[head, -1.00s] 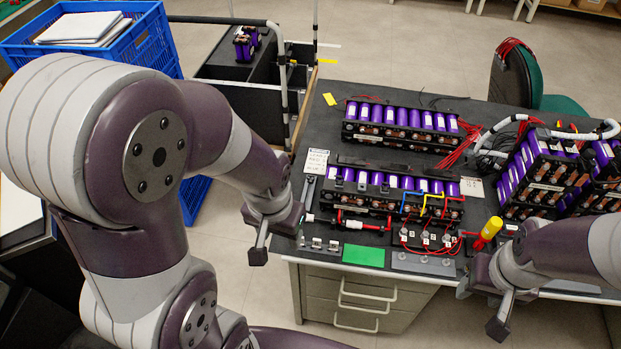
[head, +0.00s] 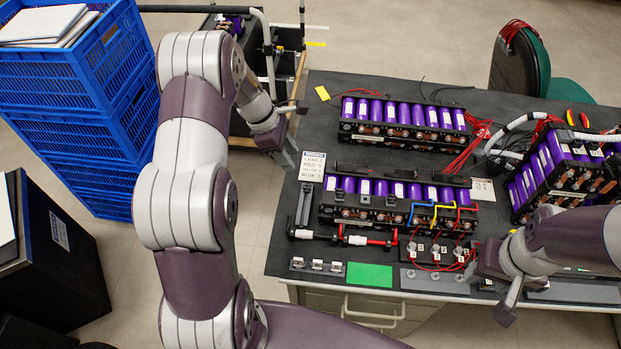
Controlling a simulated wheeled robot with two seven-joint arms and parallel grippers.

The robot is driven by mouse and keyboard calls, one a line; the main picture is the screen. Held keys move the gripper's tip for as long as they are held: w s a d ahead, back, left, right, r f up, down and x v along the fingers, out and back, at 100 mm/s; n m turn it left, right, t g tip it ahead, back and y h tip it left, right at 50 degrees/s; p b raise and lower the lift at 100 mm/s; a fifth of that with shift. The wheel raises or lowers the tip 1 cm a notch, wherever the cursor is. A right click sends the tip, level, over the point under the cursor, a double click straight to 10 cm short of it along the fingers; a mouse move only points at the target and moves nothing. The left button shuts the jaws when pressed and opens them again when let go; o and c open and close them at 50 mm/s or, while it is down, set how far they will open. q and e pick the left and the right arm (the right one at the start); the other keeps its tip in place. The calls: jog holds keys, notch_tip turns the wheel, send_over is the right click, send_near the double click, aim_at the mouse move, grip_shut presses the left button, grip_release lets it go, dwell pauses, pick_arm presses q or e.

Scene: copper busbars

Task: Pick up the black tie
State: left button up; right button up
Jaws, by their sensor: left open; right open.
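A thin, curved black strand (head: 447,90) lies on the dark tabletop behind the rear purple battery pack. It looks like the black tie, but it is too small to be certain. My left gripper (head: 291,136) is open and empty at the table's left edge, left of the rear pack and well left of the strand. My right gripper (head: 497,291) is open and empty at the table's front right, far in front of the strand. Both grippers are apart from it.
The rear battery pack (head: 400,137), front battery pack (head: 345,211) and right-hand pack (head: 558,170) stand on the table (head: 345,88). Red wires (head: 470,145) lie beside the rear pack. Blue crates (head: 75,75) stand at the left. The back of the tabletop is mostly clear.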

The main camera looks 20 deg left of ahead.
aim_at(305, 185)
pick_arm(q)
jog(key=x, duration=1.1)
jog(key=shift+s+a+f, duration=0.2)
jog(key=shift+f, duration=0.15)
jog(key=shift+w+f, duration=0.15)
jog(key=shift+f, duration=0.15)
grip_shut()
